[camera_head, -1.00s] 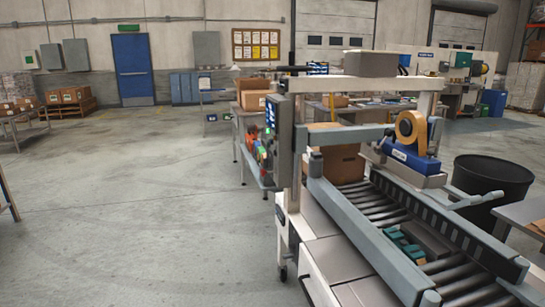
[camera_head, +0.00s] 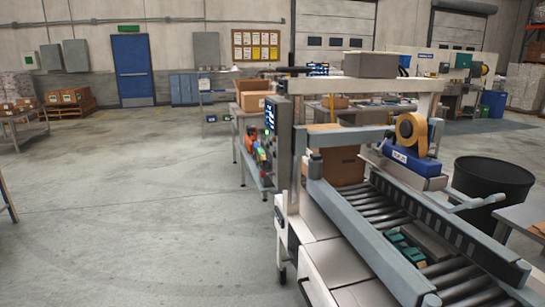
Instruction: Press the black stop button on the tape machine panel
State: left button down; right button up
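The tape machine (camera_head: 335,265) stands at the right of the head view, with a roller bed, side rails and an orange tape roll on a blue tape head (camera_head: 410,158). Its grey control panel (camera_head: 279,125) is on the machine's left post and is seen at a steep angle. A lit screen and several small buttons show along its face. I cannot make out the black stop button at this angle and size. Neither of my grippers is in view.
A cardboard box (camera_head: 342,163) sits in the machine's far end. A black bin (camera_head: 491,188) stands to its right. A bench with boxes (camera_head: 255,101) is behind the panel. The floor (camera_head: 130,215) to the left is wide and clear.

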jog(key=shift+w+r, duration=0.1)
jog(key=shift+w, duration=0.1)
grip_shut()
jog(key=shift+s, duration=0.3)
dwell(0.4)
